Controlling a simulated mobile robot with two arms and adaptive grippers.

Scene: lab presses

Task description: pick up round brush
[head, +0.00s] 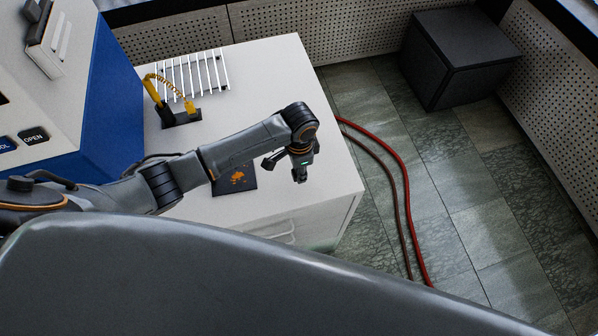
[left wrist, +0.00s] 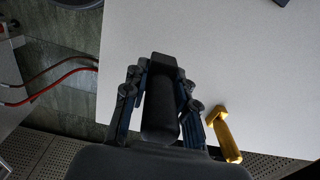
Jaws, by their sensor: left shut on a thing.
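My left gripper (head: 300,175) is over the near right part of the white table, fingers pointing down. In the left wrist view, its fingers (left wrist: 160,98) are on both sides of a dark, rounded, elongated thing (left wrist: 160,120) and shut on it. The dark thing may be the round brush, but its bristles cannot be made out. In the head view it is too dark and small to tell from the fingers. No other thing is clearly a round brush. My right gripper is not in view.
The white table (head: 282,75) bears a white wire rack (head: 195,75), a black stand (head: 182,117) with a yellow coiled part, and a dark mat (head: 236,180) with orange marks. A blue and white machine stands left. A yellow piece (left wrist: 228,137) shows beside the fingers. Red hoses lie on the floor.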

